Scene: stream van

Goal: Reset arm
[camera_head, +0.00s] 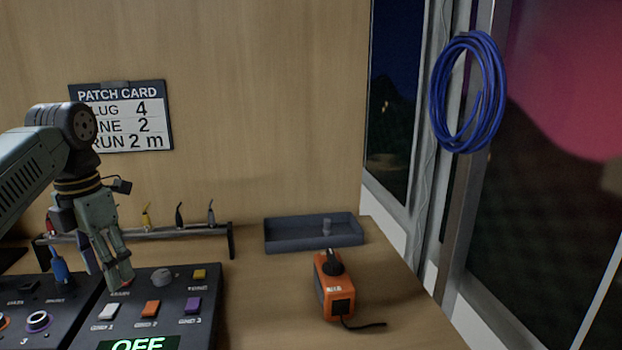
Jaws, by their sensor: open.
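My gripper (122,275) hangs from my arm at the left of the head view, fingers pointing down. It is open and nothing shows between its fingers. The fingertips are over or just behind the back left part of a dark control panel (190,325); I cannot tell whether they touch it. The panel has a round grey knob (162,280), white, orange, yellow and purple buttons, and a green display reading OFF (139,344).
A rack (180,232) with several small plugs stands behind the panel. A grey tray (290,243) and an orange box (333,290) with a black plug and cable lie to the right. A patch card (150,115) and coiled blue cable (440,92) hang behind. Bare table lies around the orange box.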

